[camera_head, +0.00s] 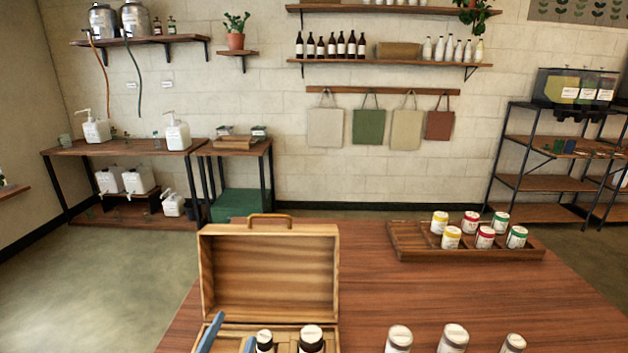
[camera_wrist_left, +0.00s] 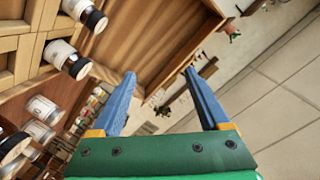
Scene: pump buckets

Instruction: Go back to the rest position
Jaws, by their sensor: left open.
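My left gripper (camera_head: 230,338) is at the bottom left of the head view, in front of the open wooden box (camera_head: 268,275). Its two blue fingers stand apart with nothing between them. In the left wrist view the gripper (camera_wrist_left: 160,76) is also open and empty, with the box (camera_wrist_left: 150,35) beyond the fingers. Two bottles, a smaller one (camera_head: 264,340) and a larger one (camera_head: 311,338), stand in the box just right of the fingers. My right gripper is not in view.
Grey-lidded jars (camera_head: 399,338) stand on the wooden table (camera_head: 400,295) at the front right. A wooden tray (camera_head: 410,240) with several small coloured-label jars is at the back right. The tabletop between box and tray is clear. Shelves line the far wall.

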